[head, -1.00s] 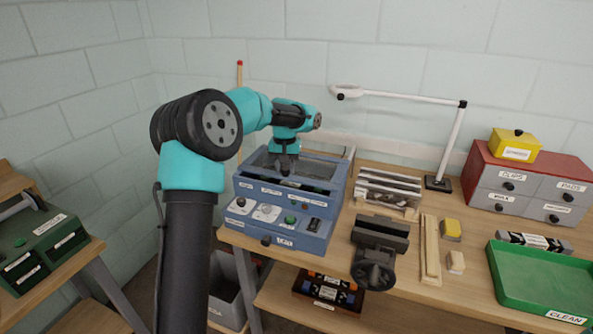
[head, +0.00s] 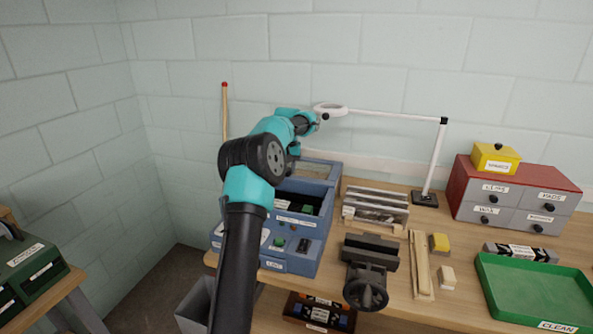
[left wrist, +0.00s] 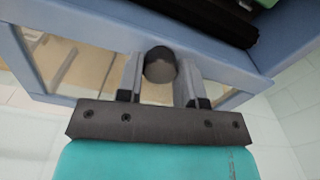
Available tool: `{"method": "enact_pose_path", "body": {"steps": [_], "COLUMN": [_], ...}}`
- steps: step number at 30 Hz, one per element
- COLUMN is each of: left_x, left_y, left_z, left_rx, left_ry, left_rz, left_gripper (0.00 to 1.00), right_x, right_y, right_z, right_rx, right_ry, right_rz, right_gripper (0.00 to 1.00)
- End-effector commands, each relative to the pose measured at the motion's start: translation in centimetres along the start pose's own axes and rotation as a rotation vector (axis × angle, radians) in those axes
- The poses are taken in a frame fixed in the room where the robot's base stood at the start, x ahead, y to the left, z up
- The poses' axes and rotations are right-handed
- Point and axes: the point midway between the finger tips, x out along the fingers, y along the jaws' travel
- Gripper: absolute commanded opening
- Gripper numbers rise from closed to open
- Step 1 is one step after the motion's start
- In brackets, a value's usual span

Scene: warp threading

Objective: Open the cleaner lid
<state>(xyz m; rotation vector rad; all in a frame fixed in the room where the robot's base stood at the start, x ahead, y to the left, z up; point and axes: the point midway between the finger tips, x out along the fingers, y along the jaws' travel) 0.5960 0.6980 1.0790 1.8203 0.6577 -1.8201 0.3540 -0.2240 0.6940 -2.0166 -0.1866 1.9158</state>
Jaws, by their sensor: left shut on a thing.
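The blue cleaner (head: 316,245) stands at the left end of the workbench. Its lid, a blue frame with a clear window (head: 322,171), is raised at the back, and the dark inside shows, with a green thing in it. My left gripper (head: 292,150) is up at the lid, partly hidden by my own arm. In the left wrist view my left gripper (left wrist: 160,85) is shut on the round dark lid knob (left wrist: 160,65), one finger on each side. The lid frame (left wrist: 210,70) runs behind the knob there. My right gripper is not in view.
A lamp with a white arm (head: 436,155) stands behind, its round head near my left gripper. A slotted rack (head: 375,205) and a black vise (head: 368,270) stand right of the cleaner. A green tray (head: 530,290) and red drawer cabinet (head: 460,185) are farther right.

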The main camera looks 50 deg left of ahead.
Motion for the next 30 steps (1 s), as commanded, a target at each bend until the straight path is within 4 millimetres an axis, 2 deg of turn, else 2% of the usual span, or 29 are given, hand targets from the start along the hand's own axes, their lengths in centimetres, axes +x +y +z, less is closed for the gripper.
{"method": "enact_pose_path", "body": {"steps": [7,8,15,25,30], "left_x": [0.0,0.0,0.0,-0.2,-1.5], "left_y": [0.1,0.1,0.1,0.0,-0.7], "left_z": [0.0,0.0,0.0,0.0,0.1], "left_rx": [0.001,0.001,0.001,0.000,-0.008], "left_ry": [0.000,0.000,0.000,0.000,0.002], "left_rz": [0.001,0.001,0.001,0.001,0.001], "left_gripper": [0.00,0.35,0.58,0.60,0.60], "right_x": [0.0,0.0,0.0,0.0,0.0], "right_y": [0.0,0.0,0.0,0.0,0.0], "right_z": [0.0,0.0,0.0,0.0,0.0], "right_rx": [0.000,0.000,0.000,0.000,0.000], "right_ry": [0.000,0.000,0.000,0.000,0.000], "right_rz": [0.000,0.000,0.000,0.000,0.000], "right_gripper": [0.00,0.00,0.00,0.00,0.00]}}
